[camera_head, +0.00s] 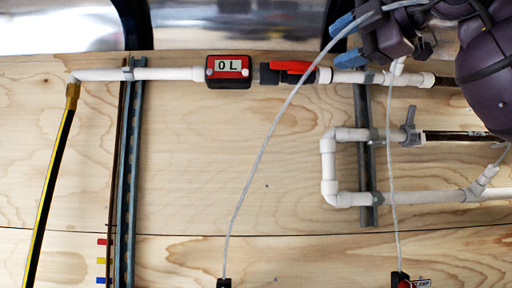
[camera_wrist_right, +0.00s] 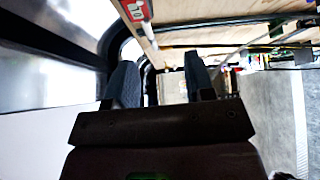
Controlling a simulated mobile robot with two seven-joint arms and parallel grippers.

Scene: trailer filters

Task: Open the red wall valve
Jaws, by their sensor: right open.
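The red wall valve handle (camera_head: 292,66) lies along the white pipe in the head view, on a dark valve body (camera_head: 270,75), just right of a red meter. My right gripper (camera_head: 346,42) is to the right of and slightly above the handle, close to the pipe. Its two blue fingers are apart with nothing between them. The fingers also show apart in the right wrist view (camera_wrist_right: 161,82). The valve handle cannot be made out clearly in the wrist view. My left gripper is not in view.
The red meter (camera_head: 228,72) reads "0 L"; it also shows in the wrist view (camera_wrist_right: 136,10). A thin grey cable (camera_head: 262,150) hangs past the handle's right part. White pipe loops (camera_head: 328,170) sit below. A yellow-black hose (camera_head: 50,185) hangs at left.

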